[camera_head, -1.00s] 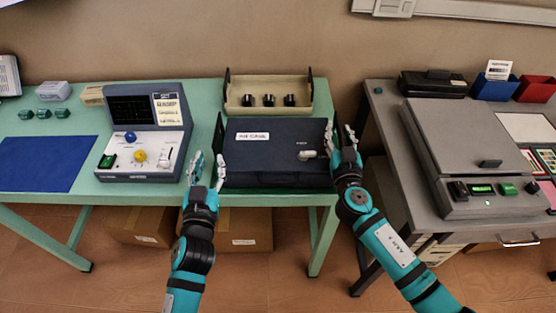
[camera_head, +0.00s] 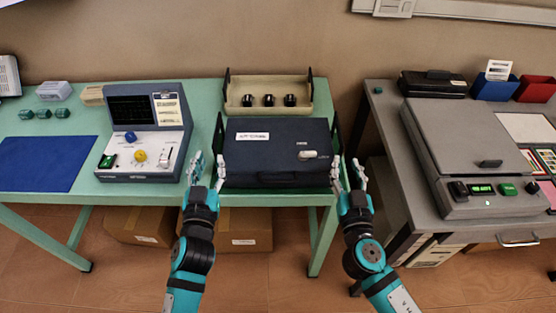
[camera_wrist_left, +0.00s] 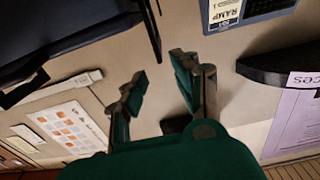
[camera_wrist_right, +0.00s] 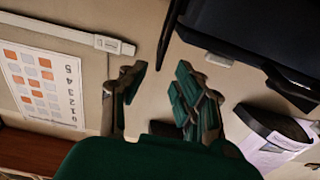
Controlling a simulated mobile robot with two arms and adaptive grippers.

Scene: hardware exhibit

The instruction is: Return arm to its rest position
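My left gripper (camera_head: 207,170) is at the front left corner of a dark case (camera_head: 275,165) on the green table. Its fingers are apart and empty, as the left wrist view (camera_wrist_left: 160,85) also shows. My right gripper (camera_head: 349,177) is in front of the table's right end, just right of the case. Its fingers are apart with nothing between them, as the right wrist view (camera_wrist_right: 160,88) also shows. The case is closed, with a white label and a light-coloured knob on top.
A control console (camera_head: 147,140) with a screen stands left of the case. A beige tray (camera_head: 268,82) with several black knobs sits behind it. A grey machine (camera_head: 465,140) stands on the right-hand bench. A gap lies between the benches. Boxes (camera_head: 245,229) are under the green table.

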